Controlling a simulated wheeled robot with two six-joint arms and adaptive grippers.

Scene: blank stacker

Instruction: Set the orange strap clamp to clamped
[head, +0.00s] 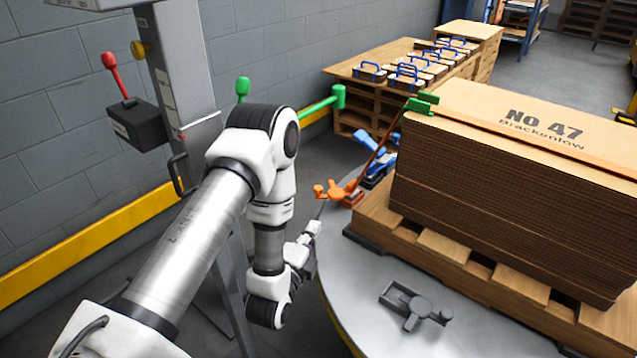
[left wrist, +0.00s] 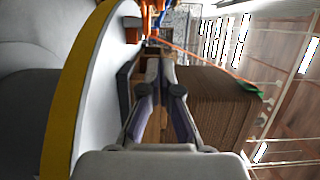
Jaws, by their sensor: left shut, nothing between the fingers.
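The orange strap clamp (head: 340,193) sits on the rim of the round grey turntable (head: 345,290), in front of the blue clamp. Its orange strap runs up to a green corner piece (head: 421,103) and over the cardboard stack. The orange clamp also shows at the top of the left wrist view (left wrist: 151,14). My left gripper (head: 318,217) is shut and empty at the turntable's edge, a little nearer to me than the orange clamp and apart from it. Its fingers (left wrist: 160,62) point toward the clamp in the left wrist view. My right gripper is not in view.
The cardboard stack (head: 490,190) stands on a wooden pallet (head: 480,285) on the turntable. A blue clamp (head: 378,165) lies behind the orange one and a grey clamp (head: 415,305) lies in front. A column (head: 180,60) with levers stands at left.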

